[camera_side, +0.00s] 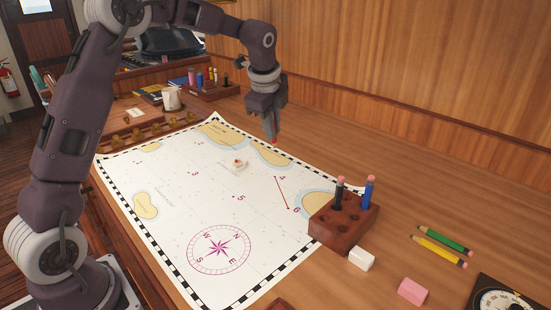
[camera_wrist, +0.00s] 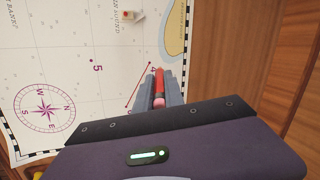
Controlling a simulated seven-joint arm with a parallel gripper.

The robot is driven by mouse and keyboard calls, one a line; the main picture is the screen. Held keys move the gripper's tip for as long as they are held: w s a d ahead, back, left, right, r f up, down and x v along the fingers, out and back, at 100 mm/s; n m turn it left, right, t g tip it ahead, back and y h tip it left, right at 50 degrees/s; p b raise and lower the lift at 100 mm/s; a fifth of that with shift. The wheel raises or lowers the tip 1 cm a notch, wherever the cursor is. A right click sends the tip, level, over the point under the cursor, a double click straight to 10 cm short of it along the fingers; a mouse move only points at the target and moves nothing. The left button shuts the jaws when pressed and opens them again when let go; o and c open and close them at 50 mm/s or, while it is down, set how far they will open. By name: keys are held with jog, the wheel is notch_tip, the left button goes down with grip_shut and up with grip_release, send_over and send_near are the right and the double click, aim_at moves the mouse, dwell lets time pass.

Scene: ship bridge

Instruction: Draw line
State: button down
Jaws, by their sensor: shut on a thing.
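My gripper (camera_side: 270,124) is shut on a red pencil (camera_side: 274,139) and holds it point down over the far right part of the chart. In the wrist view the red pencil (camera_wrist: 159,82) sits between the fingers with its pink end toward the camera. I cannot tell whether its tip touches the chart. The white sea chart (camera_side: 190,172) lies on the desk with a checkered border and numbered dots. A straight red line (camera_side: 282,193) runs between 4 and 6; it also shows in the wrist view (camera_wrist: 138,85).
A wooden pencil block (camera_side: 330,232) holding a black pencil and a blue pencil (camera_side: 368,192) stands at the chart's right edge. A white eraser (camera_side: 362,259), a pink eraser (camera_side: 412,291) and green and yellow pencils (camera_side: 440,252) lie nearby. A small object (camera_side: 239,165) sits mid-chart.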

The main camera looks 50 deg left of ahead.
jog(key=r, duration=0.8)
jog(key=shift+d+r, duration=0.35)
jog(key=shift+d, duration=0.05)
jog(key=s+d+g+h, duration=0.1)
jog(key=s+d, duration=0.2)
jog(key=d, duration=1)
jog(key=s+d+g+h, duration=0.1)
jog(key=s+d+g, duration=0.1)
jog(key=d, duration=1.1)
jog(key=shift+s+a+f, duration=0.1)
jog(key=shift+s+f, duration=0.05)
jog(key=shift+f, duration=7.8)
jog(key=shift+f, duration=0.6)
jog(key=c, duration=1.3)
grip_release()
jog(key=shift+c, duration=0.2)
jog(key=shift+r, duration=0.1)
